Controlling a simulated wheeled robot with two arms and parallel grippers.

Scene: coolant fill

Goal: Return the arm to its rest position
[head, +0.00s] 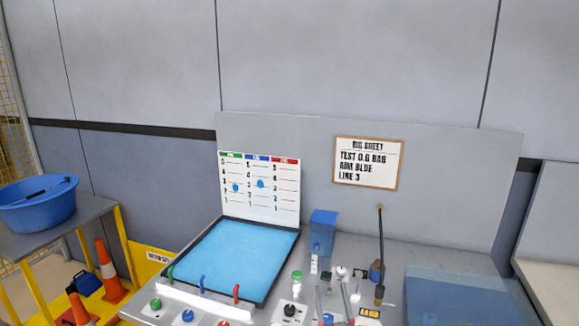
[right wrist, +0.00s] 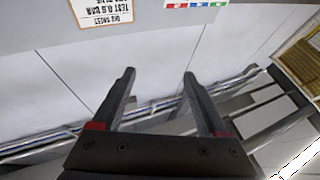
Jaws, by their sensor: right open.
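My right gripper (right wrist: 159,76) is open in the right wrist view, with its two dark fingers apart and nothing between them. In the head view my right gripper (head: 331,288) shows small at the lower middle, in front of the grey bench. The right wrist view shows the wall panel and the job sheet (right wrist: 103,12) upside down beyond the fingers. My left gripper is in neither view.
The bench holds a blue-filled tray (head: 235,258), a blue box (head: 322,232), a dark upright rod (head: 380,245) and a translucent blue tank (head: 455,298). A white chart (head: 259,190) stands behind the tray. A blue tub (head: 38,208) and orange cones (head: 108,268) are at left.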

